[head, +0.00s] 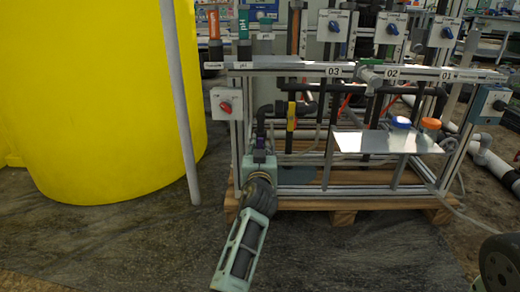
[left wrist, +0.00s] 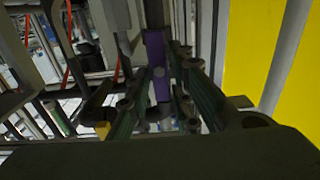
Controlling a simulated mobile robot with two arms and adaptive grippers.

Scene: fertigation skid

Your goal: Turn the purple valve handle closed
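The purple valve handle (left wrist: 156,66) shows in the left wrist view as an upright bar with a round bolt. My left gripper (left wrist: 161,92) is around it, with dark green fingers on both sides. A gap shows between the handle and the left-hand finger, so the gripper looks open. In the head view my left gripper (head: 260,156) is low at the left end of the skid, at the dark pipework. There it covers most of the valve, and I cannot make out the handle clearly.
A large yellow tank (head: 95,90) stands left of the skid, with a grey post (head: 180,100) between. A yellow valve handle (head: 291,116) is just right of my gripper. A metal shelf (head: 375,143) with blue and orange caps sits further right.

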